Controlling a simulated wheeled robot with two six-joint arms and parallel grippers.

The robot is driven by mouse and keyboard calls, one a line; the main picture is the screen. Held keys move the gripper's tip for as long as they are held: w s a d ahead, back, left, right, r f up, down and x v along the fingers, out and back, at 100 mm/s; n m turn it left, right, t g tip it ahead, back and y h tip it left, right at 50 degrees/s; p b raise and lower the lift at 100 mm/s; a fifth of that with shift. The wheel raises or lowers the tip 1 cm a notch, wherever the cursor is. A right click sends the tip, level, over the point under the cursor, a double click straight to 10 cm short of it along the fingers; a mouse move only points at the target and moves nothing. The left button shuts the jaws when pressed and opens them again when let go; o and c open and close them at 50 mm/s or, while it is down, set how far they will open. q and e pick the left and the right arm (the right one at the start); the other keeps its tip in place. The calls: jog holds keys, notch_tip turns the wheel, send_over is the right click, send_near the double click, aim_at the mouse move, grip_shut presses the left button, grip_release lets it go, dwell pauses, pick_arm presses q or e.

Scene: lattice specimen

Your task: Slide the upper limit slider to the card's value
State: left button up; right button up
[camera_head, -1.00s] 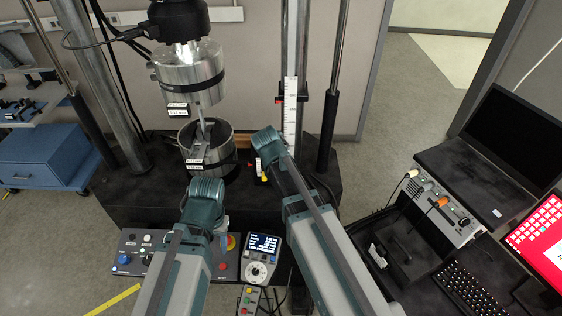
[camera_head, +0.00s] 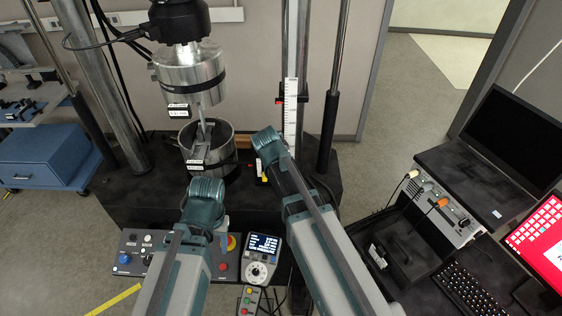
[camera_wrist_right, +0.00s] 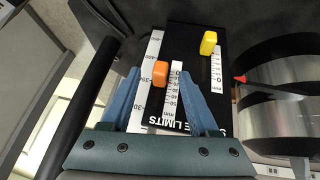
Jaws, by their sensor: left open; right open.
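The black SAFE LIMITS panel (camera_wrist_right: 180,40) shows upside down in the right wrist view, with white printed scales. An orange slider (camera_wrist_right: 161,73) and a yellow slider (camera_wrist_right: 208,43) sit beside its scales; I cannot tell which is the upper one. My right gripper (camera_wrist_right: 158,85) is open, its blue fingers on either side of the orange slider; contact is unclear. In the head view my right gripper (camera_head: 270,165) is at the panel by the column and partly hides it. My left gripper (camera_head: 222,222) is over the control panel, fingers mostly hidden. I cannot make out the card.
Steel cylindrical grips (camera_head: 190,80) with a specimen between them stand left of the panel. A tall scale (camera_head: 290,110) runs up the column. A control box with a red button (camera_head: 222,267) and a handset (camera_head: 263,248) lie in front. A laptop (camera_head: 515,140) is right.

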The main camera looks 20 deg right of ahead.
pick_arm(q)
jog(key=shift+r+p, duration=2.35)
jog(key=shift+r, duration=0.1)
pick_arm(e)
jog(key=shift+v, duration=2.95)
pick_arm(q)
notch_tip(320, 180, up, 12)
jog(key=p, duration=1.1)
jog(key=shift+f+p, duration=0.15)
jog(key=shift+p, duration=0.15)
pick_arm(e)
jog(key=v, duration=1.3)
jog(key=shift+s+a+r, duration=0.15)
jog(key=shift+a+r, duration=0.05)
jog(key=shift+r, duration=0.1)
